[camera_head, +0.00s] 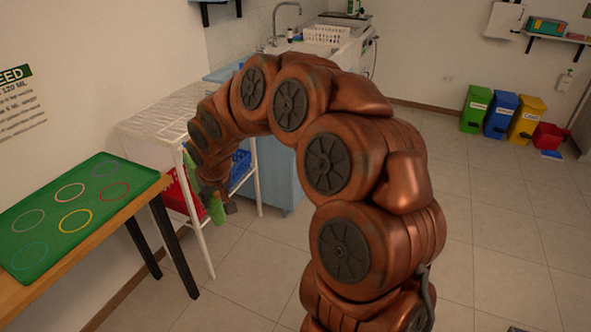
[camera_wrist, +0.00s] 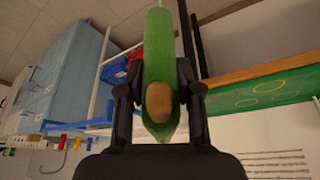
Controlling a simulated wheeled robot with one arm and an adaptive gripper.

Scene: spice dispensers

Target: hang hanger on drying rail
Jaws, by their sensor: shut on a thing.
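My gripper (camera_head: 222,203) is low beside the front of the white rack, beyond the green-topped table. In the wrist view its two dark fingers (camera_wrist: 158,95) are shut on a long green object (camera_wrist: 157,45) with a rounded tan piece at its near end. A part of the green object (camera_head: 217,211) also shows in the head view, hanging below my wrist. I cannot make out a hanger's hook or arms on it. A white rack (camera_head: 165,118) with a slatted top stands at the wall; I cannot tell whether it is the drying rail.
A wooden table (camera_head: 145,194) with a green ringed mat (camera_head: 100,183) stands at left. Blue (camera_head: 240,166) and red (camera_head: 172,195) baskets sit under the rack. A sink counter (camera_head: 335,45) is behind. Bins (camera_head: 500,114) stand at the far right. The floor at right is open.

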